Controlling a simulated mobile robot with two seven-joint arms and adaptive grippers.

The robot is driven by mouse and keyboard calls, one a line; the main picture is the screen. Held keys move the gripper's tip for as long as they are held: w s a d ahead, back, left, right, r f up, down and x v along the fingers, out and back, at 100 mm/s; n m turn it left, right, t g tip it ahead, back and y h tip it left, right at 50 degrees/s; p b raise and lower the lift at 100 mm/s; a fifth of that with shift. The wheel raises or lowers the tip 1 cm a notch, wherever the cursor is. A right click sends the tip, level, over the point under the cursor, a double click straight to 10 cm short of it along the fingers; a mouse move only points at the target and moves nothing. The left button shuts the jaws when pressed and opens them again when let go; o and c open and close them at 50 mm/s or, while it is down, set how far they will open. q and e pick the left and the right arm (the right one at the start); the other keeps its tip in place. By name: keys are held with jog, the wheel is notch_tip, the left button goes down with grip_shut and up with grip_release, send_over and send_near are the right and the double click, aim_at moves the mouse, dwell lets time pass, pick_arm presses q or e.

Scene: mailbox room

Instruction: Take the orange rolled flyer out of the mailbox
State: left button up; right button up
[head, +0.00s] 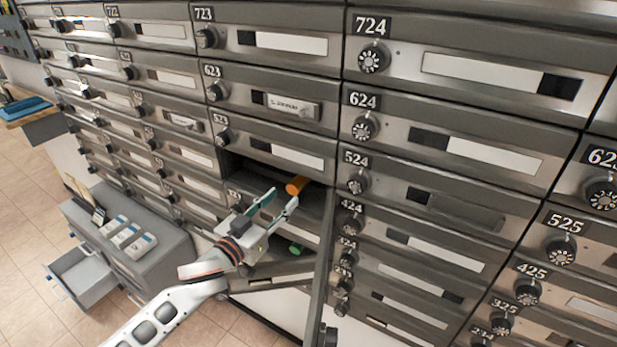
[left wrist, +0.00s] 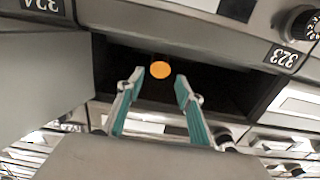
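The orange rolled flyer (head: 297,185) lies in an open mailbox compartment (head: 312,203) below number 523, its end facing out. In the left wrist view its round orange end (left wrist: 160,70) shows between and beyond the fingertips. My left gripper (head: 279,203) is open in front of the opening, just short of the flyer, with nothing between its fingers. In the left wrist view the teal finger pads of my left gripper (left wrist: 160,86) stand apart on both sides of the flyer's end. My right gripper is in neither view.
An open mailbox door (head: 318,285) stands out to the right of the arm. A green roll (head: 297,248) lies in a lower compartment. A grey cabinet (head: 150,262) with an open drawer (head: 82,274) stands at the lower left.

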aim_at(292, 189)
pick_arm(q)
jog(key=x, duration=0.3)
jog(key=shift+w+d, duration=0.2)
jog(key=shift+w, duration=0.15)
jog(key=shift+b+x, duration=0.3)
jog(key=shift+x, duration=0.9)
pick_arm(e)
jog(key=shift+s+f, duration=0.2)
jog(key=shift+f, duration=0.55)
pick_arm(q)
jog(key=c, duration=0.9)
jog(key=shift+r, duration=0.1)
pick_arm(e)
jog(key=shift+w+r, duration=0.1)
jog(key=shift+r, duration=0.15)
